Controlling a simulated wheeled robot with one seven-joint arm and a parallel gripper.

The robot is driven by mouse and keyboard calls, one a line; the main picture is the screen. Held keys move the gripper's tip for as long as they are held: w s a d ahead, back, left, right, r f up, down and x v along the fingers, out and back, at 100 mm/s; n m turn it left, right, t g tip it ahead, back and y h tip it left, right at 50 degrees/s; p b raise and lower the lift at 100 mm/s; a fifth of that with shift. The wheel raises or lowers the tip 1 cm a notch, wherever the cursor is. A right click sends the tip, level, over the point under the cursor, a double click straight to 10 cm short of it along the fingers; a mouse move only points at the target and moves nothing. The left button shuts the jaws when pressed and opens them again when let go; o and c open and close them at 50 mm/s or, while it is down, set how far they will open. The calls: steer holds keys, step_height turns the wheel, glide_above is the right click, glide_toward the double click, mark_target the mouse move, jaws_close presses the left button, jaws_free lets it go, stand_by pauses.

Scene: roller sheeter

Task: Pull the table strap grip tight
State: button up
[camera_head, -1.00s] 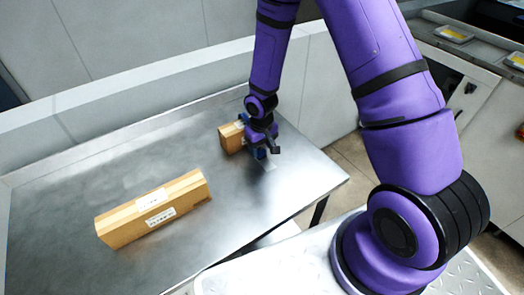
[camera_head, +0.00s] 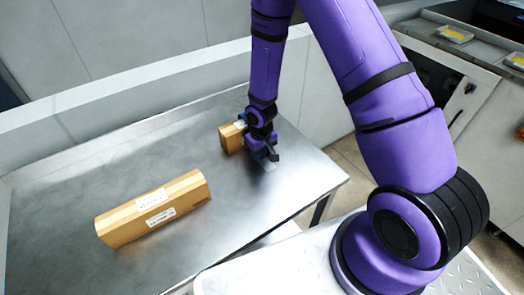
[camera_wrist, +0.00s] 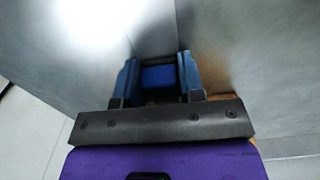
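A steel table (camera_head: 90,190) carries a small cardboard box (camera_head: 231,139) near its back right. My gripper (camera_head: 266,155) is low over the table, just right of this box. In the wrist view my gripper (camera_wrist: 158,70) has its two blue fingers apart, with a blue block (camera_wrist: 158,77) between them. The block may be the strap grip; I cannot tell whether the fingers press on it. A pale strip (camera_head: 268,166) lies on the table by the fingertips. The strap itself is not clearly visible, and my wrist hides part of the small box.
A long taped cardboard box (camera_head: 155,208) with white labels lies at the front left of the table. A low grey wall (camera_head: 100,145) runs behind the table. The table's right corner (camera_head: 342,178) is close to my gripper. The table's middle is clear.

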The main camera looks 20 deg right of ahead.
mark_target(269, 167)
steer(key=shift+s+d, duration=0.25)
steer(key=shift+s, duration=0.95)
steer(key=shift+s+d, duration=0.2)
steer(key=shift+s, duration=0.95)
steer(key=o, duration=0.9)
steer(key=shift+r, duration=4)
steer(key=shift+w, duration=0.1)
